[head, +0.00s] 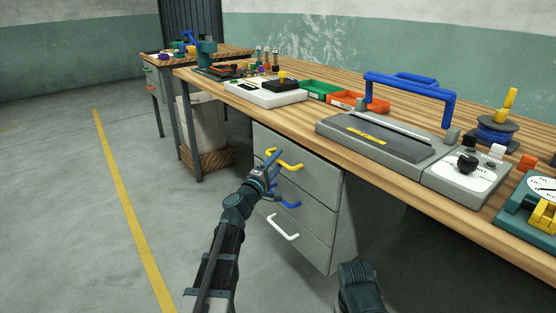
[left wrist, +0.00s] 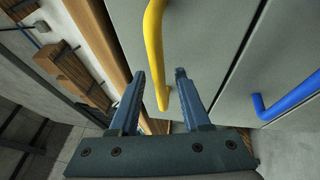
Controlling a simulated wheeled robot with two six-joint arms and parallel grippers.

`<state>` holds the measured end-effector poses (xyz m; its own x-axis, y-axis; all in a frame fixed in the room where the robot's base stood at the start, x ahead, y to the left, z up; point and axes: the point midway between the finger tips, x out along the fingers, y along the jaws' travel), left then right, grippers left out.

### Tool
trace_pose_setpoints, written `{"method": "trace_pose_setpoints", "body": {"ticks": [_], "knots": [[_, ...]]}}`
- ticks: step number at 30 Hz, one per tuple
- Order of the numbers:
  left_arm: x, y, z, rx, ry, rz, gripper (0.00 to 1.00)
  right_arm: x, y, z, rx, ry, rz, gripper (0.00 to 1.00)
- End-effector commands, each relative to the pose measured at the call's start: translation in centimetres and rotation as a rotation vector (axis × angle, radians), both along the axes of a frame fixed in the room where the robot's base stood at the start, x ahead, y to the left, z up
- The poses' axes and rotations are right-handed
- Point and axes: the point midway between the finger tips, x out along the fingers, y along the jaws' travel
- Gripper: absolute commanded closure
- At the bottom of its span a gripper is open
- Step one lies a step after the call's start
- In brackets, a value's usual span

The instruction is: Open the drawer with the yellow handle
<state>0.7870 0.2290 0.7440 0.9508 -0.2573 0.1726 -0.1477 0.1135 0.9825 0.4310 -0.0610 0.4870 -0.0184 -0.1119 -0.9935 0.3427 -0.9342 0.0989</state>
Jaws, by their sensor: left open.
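The yellow handle (head: 286,161) is on the top drawer (head: 310,168) of a grey cabinet under the workbench. All its drawers look shut. My left gripper (head: 271,160) is in front of the cabinet, close to the yellow handle. In the left wrist view, my left gripper (left wrist: 158,98) is open, its two fingers apart. The yellow handle (left wrist: 154,45) runs down from the top edge, and its lower end lies between the fingertips in the picture. I cannot tell whether they touch. A right arm part shows at the bottom of the head view; its gripper is out of view.
A blue handle (head: 288,202) and a white handle (head: 283,228) are on the drawers below. The blue handle also shows in the left wrist view (left wrist: 285,102). The wooden bench top (head: 335,125) overhangs the cabinet. The floor (head: 70,190) at left is clear.

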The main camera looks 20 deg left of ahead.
Motion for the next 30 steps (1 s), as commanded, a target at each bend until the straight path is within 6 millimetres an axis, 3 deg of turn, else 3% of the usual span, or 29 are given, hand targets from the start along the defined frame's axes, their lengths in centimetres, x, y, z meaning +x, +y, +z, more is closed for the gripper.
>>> {"method": "trace_pose_setpoints", "body": {"ticks": [11,19,30], "knots": [[0.44,-0.13,0.06,0.0,0.0,0.0,0.53,0.0,0.0,0.07,0.0,0.0,0.0,0.5],[0.42,-0.1,0.07,0.0,0.0,0.0,1.0,0.0,0.0,0.07,0.0,0.0,0.0,0.5],[0.41,-0.1,0.05,0.001,0.001,0.001,1.0,0.0,-0.01,0.06,0.0,0.0,0.0,0.5]]}}
